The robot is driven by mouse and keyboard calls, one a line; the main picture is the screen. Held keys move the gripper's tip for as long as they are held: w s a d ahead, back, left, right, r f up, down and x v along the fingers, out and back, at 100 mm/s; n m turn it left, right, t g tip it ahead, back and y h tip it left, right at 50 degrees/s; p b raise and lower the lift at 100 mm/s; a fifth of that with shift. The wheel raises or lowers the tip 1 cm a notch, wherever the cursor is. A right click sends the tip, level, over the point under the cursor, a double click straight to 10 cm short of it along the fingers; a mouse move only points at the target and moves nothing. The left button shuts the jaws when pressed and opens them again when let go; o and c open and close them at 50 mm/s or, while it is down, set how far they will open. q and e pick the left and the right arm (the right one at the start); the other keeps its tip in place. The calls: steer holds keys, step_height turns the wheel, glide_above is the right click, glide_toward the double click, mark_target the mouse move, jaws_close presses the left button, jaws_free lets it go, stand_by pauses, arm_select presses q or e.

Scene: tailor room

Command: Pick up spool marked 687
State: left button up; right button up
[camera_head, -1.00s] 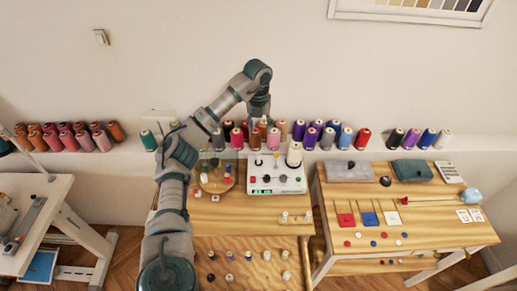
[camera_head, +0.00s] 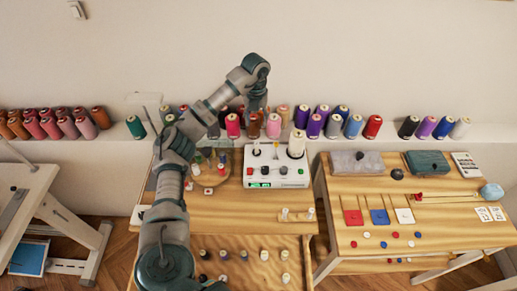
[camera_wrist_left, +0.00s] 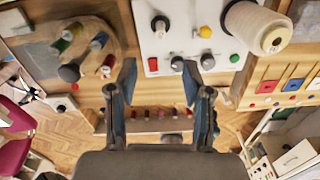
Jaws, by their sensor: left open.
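Many thread spools stand on the wall ledge, among them a pink spool (camera_head: 274,125), a red spool (camera_head: 233,125) and a purple spool (camera_head: 314,126). A large white cone spool (camera_head: 297,143) stands on the white machine (camera_head: 250,163); it also shows in the left wrist view (camera_wrist_left: 258,28). I cannot read 687 on any spool. Small spools stand on a round board (camera_wrist_left: 105,30) left of the machine. My left gripper (camera_wrist_left: 159,80) is open and empty, pointing down near the machine's button side in the wrist view. My right gripper is not in view.
A lower wooden surface (camera_head: 235,272) in front carries several small spools. A white-legged table (camera_head: 80,232) stands at left.

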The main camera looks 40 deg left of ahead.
mark_target(257, 147)
arm_select(q)
steer(key=f, duration=0.9)
steer(key=shift+a+f+b, duration=0.15)
steer(key=shift+a+b, duration=0.2)
steer(key=shift+a, duration=0.05)
steer(key=shift+s+d+f, duration=0.1)
steer(key=shift+d+f, duration=0.2)
steer(key=shift+f, duration=0.35)
steer(key=f, duration=0.4)
steer(key=shift+d+b, duration=0.25)
steer(key=shift+b, duration=0.05)
steer(key=shift+f, duration=0.2)
steer(key=shift+a, duration=0.2)
steer(key=c, duration=0.7)
steer(key=shift+d, duration=0.15)
steer(key=shift+c, duration=0.4)
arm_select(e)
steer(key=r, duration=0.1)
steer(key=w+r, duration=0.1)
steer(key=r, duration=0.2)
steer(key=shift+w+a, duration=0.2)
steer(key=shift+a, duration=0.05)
